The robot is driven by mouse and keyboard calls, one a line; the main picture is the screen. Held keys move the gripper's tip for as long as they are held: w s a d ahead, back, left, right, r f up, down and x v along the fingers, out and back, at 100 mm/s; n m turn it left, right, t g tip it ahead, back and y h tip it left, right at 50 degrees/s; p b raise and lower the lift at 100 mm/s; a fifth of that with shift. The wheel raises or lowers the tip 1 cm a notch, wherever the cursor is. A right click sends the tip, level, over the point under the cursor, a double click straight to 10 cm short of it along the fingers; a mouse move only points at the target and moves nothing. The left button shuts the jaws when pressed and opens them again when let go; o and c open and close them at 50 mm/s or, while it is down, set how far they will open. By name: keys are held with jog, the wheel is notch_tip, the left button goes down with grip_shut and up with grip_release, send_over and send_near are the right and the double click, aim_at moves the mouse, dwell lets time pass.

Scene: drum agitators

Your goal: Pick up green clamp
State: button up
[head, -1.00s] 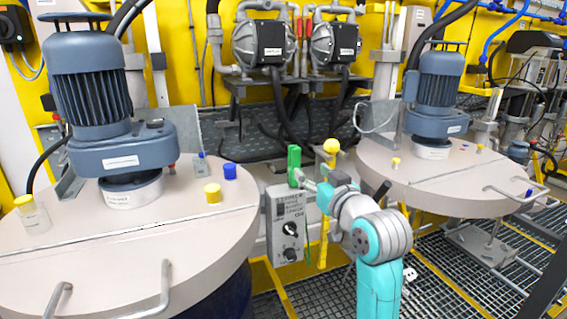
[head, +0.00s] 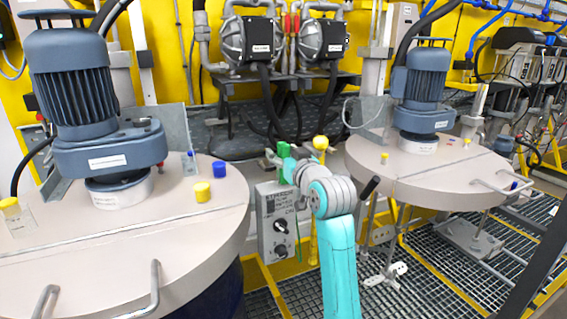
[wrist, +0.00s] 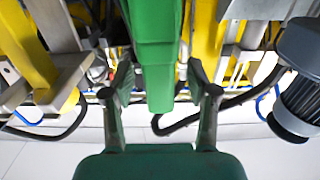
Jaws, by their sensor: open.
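The green clamp (head: 283,149) stands at the top of the grey control box in the head view, mostly hidden behind my gripper. In the wrist view the green clamp (wrist: 158,55) is a tall green block coming down from the top edge, between the two fingers. My gripper (wrist: 165,85) is open, with one dark finger on each side of the clamp and gaps showing beside it. In the head view my gripper (head: 276,157) is at the clamp, small and partly hidden by my own wrist.
The grey control box (head: 284,222) with knobs hangs just below. A yellow post with a round knob (head: 320,143) stands close on the right. A left drum lid (head: 215,225) and a right drum lid (head: 425,178) flank the arm. Metal grating (head: 440,270) covers the floor.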

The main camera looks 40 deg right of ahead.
grip_shut()
notch_tip(320, 180, up, 15)
dwell(1.3)
jog(key=shift+s, duration=0.1)
jog(key=v, duration=1.2)
dwell(0.3)
